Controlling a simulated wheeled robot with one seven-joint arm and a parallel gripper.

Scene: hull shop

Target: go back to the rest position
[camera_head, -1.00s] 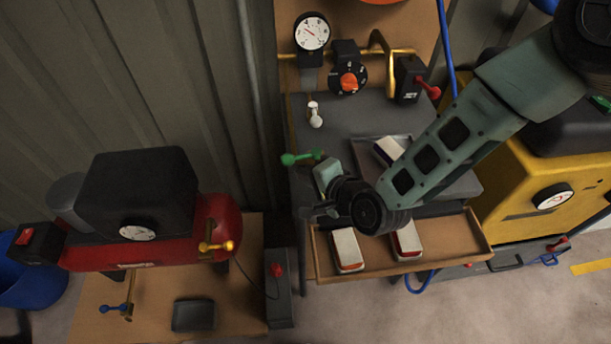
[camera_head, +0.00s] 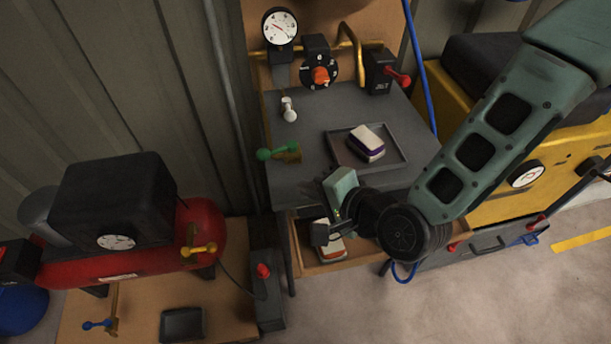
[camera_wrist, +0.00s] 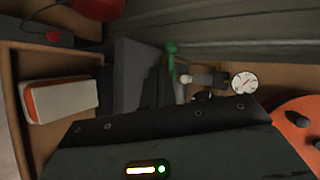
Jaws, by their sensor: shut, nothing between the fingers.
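My gripper (camera_head: 330,216) is in the lower middle of the head view, over the front edge of the grey bench and the open wooden drawer (camera_head: 306,262). It is shut and empty. Below it a white block with an orange-red base (camera_head: 331,243) lies in the drawer, partly hidden by my gripper. That block also shows at the left in the wrist view (camera_wrist: 62,98). My arm reaches in from the upper right and covers the drawer's right part.
A tray (camera_head: 396,147) with a white and purple block (camera_head: 366,142) lies on the grey bench (camera_head: 290,180). A red compressor (camera_head: 204,232) stands left, a yellow machine (camera_head: 490,205) right.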

